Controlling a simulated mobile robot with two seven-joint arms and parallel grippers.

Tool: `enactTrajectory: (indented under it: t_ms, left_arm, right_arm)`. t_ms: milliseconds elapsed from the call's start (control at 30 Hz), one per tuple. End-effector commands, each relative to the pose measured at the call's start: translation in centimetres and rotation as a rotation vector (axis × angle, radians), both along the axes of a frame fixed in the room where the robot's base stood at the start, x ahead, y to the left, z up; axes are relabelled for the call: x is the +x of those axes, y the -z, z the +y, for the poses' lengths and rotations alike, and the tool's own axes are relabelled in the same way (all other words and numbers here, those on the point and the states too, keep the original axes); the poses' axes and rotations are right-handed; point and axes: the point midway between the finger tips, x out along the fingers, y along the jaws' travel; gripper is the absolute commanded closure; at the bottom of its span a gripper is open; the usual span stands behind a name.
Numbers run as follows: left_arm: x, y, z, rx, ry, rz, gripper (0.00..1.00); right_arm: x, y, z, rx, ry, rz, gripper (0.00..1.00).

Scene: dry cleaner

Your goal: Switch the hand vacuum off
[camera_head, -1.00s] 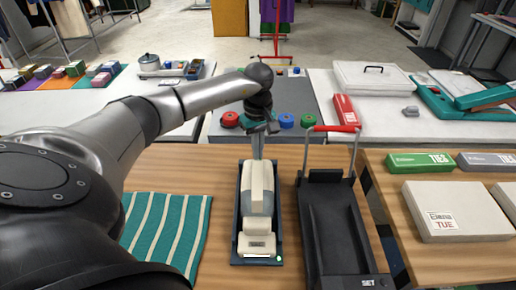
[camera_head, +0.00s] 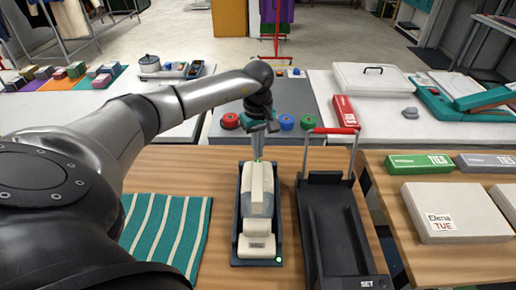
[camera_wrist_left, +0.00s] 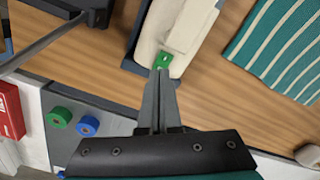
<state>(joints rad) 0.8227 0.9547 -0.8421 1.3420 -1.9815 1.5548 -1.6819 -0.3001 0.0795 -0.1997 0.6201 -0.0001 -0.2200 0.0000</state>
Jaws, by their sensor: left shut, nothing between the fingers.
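The cream hand vacuum (camera_head: 257,205) lies lengthwise in a dark blue-grey tray (camera_head: 236,240) on the wooden table. In the left wrist view, the vacuum (camera_wrist_left: 185,22) has a green switch (camera_wrist_left: 166,60) with a small pale mark at its near end. A green spot also shows at the vacuum's far end in the head view. My left gripper (camera_head: 258,150) is above that far end, with its fingers shut and empty. In the left wrist view, its fingertips (camera_wrist_left: 161,72) are at the edge of the green switch; I cannot tell whether they touch. My right gripper is out of view.
A black stand with a red-grip handle (camera_head: 335,225) stands close right of the tray. A striped teal cloth (camera_head: 165,230) lies to its left. Colored spools (camera_head: 287,122) sit beyond the table.

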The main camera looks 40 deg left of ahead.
Motion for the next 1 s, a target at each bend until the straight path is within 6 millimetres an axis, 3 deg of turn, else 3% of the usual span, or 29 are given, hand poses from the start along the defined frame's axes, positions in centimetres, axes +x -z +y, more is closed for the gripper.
enactTrajectory:
  t_ms: [600, 1000]
  left_arm:
    - [0.0, -5.1, 0.1, 0.001, -0.001, -0.001, 1.0]
    - [0.0, -5.1, 0.0, 0.001, -0.001, -0.001, 1.0]
  right_arm:
    - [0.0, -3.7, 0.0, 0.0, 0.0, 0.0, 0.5]
    - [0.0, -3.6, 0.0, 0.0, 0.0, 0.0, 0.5]
